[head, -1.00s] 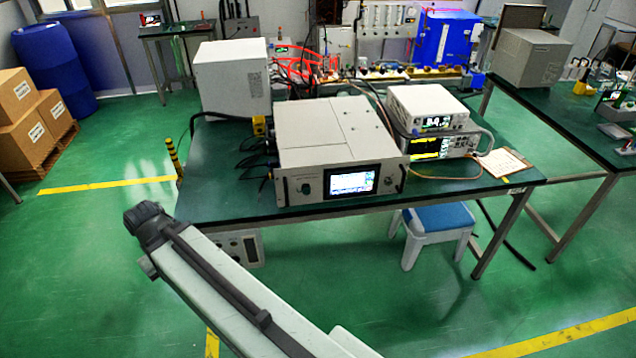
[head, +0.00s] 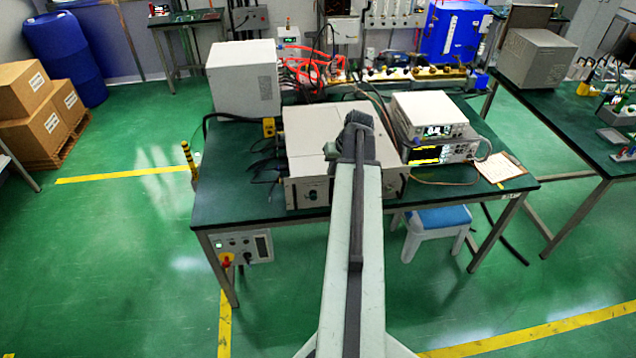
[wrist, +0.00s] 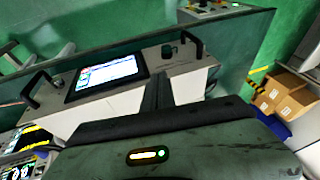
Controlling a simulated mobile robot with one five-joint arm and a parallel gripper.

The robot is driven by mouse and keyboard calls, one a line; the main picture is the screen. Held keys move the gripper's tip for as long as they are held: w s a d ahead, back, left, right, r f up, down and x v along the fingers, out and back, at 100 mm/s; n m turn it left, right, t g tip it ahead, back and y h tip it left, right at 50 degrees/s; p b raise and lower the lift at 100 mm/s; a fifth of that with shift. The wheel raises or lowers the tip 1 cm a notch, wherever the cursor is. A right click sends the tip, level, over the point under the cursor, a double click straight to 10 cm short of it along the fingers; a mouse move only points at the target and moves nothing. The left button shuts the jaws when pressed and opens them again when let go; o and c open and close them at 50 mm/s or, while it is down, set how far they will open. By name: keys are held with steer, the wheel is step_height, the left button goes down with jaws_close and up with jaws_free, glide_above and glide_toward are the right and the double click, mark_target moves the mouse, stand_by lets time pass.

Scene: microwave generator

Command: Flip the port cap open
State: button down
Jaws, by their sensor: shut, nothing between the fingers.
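The microwave generator (head: 305,130) is a light grey box on the green bench, with its front towards me. My arm covers much of its front panel in the head view. The wrist view shows the generator's front panel (wrist: 120,104) upside down, with a lit screen, a dark knob (wrist: 168,50) and two dark handles. I cannot make out a port cap in either view. My gripper (wrist: 157,78) shows in the wrist view as narrow dark fingers, shut and empty, in front of the panel. I cannot tell whether it touches. In the head view its fingers are hidden behind my arm.
White instruments (head: 428,115) are stacked right of the generator, beside a clipboard (head: 500,166). A white cabinet (head: 243,80) and dark cables are at its left. A box (head: 243,248) with a red and yellow fitting hangs under the bench. A blue-topped stool (head: 436,218) stands below.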

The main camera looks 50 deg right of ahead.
steer(key=shift+s+d, duration=0.15)
steer(key=shift+d, duration=0.05)
steer(key=b, duration=1.1)
glide_above(314, 197)
steer(key=s+d, duration=0.3)
step_height(314, 197, down, 11)
steer(key=shift+w+d+r, duration=0.1)
steer(key=shift+w+r, duration=0.05)
steer(key=shift+r, duration=0.05)
steer(key=shift+w+a+f+b, duration=0.5)
steer(key=shift+a+f+b, duration=0.3)
steer(key=shift+f, duration=0.1)
steer(key=shift+w+a+f, duration=0.15)
steer(key=shift+w, duration=0.05)
